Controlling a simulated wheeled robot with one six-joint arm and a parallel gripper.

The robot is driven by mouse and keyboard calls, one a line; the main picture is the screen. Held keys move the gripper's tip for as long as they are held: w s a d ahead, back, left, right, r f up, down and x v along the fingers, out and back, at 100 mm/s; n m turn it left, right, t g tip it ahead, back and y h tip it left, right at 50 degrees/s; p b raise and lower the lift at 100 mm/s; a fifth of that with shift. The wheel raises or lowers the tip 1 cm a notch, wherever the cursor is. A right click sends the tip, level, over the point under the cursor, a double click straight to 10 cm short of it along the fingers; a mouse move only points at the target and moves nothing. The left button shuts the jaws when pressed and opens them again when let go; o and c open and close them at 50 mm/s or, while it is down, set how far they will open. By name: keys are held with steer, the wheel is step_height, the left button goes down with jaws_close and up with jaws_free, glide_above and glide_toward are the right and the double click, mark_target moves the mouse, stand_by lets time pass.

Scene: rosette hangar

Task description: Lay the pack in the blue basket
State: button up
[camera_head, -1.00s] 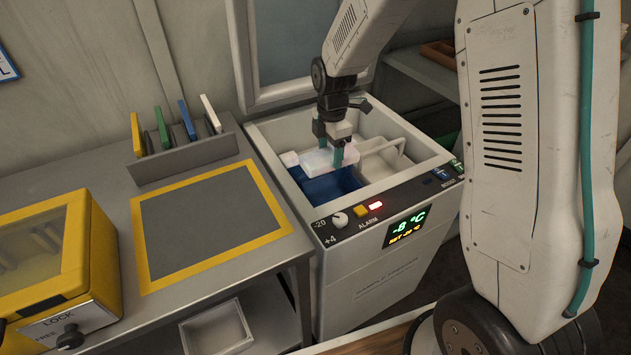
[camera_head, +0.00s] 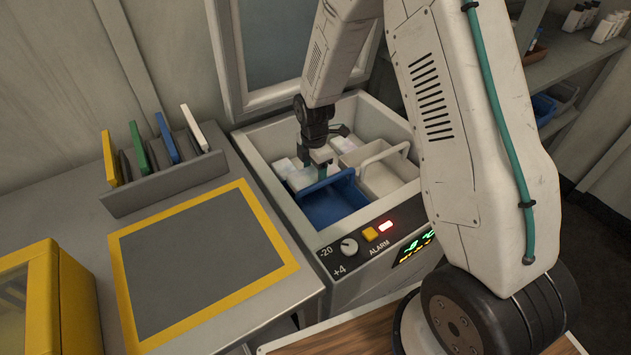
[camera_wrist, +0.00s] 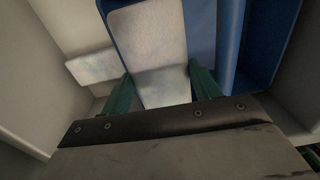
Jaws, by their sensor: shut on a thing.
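My gripper (camera_head: 319,166) is down inside the open chest freezer, with its teal fingers shut on a whitish pack (camera_head: 299,179). The pack also shows between the fingers in the wrist view (camera_wrist: 147,45). It is at the back left of the blue basket (camera_head: 338,207). I cannot tell whether the pack touches the basket floor. A second whitish block (camera_head: 283,167) lies outside the blue basket to the left; it also shows in the wrist view (camera_wrist: 93,68).
A white basket (camera_head: 388,181) with a raised handle stands right beside the blue one. The freezer rim (camera_head: 263,190) surrounds both. A bench with a yellow-edged grey mat (camera_head: 200,262) and a rack of coloured panels (camera_head: 165,183) is at left. Shelves (camera_head: 560,55) stand at right.

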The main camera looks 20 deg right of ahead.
mark_target(314, 172)
steer(key=shift+f, duration=1.9)
steer(key=shift+f, duration=0.15)
steer(key=shift+f, duration=0.45)
steer(key=o, duration=0.9)
